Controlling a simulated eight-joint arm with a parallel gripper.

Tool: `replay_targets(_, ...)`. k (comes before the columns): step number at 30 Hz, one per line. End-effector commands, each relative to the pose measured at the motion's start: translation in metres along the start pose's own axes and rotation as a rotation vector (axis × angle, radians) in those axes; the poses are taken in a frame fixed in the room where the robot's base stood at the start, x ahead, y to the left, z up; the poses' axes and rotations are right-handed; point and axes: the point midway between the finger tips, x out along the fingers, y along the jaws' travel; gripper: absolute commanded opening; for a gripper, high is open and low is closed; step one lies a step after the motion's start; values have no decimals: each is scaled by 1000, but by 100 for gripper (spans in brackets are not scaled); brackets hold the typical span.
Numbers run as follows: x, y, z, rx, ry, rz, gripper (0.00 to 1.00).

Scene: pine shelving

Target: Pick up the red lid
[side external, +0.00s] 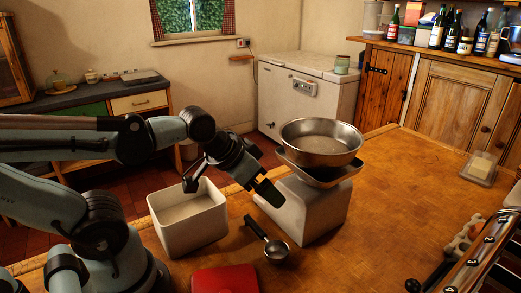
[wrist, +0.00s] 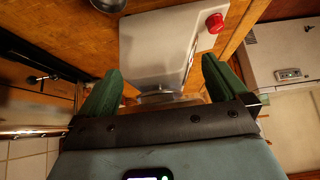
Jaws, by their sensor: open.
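The red lid (side external: 225,279) lies flat on the wooden table at the bottom edge of the side view, partly cut off by the frame. It does not show in the wrist view. My gripper (side external: 230,188) is above and beyond the lid, between the white container and the kitchen scale. Its two green fingers are spread apart with nothing held between them, as the wrist view (wrist: 160,82) also shows.
The open white container (side external: 188,218) stands left of the white scale (side external: 305,208), which bears a metal bowl (side external: 320,140). A metal scoop (side external: 276,249) lies near the lid. A butter dish (side external: 481,168) and toaster (side external: 485,255) are at right. The table's centre right is clear.

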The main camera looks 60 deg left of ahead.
Motion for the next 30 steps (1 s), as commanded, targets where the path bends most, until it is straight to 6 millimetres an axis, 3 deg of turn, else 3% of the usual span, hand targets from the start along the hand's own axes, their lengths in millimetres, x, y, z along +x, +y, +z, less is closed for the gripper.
replay_targets(11, 0, 0, 0, 0, 0, 0, 100)
replay_targets(20, 0, 0, 0, 0, 0, 0, 57)
replay_targets(30, -1, 5, 2, -9, -14, 9, 55)
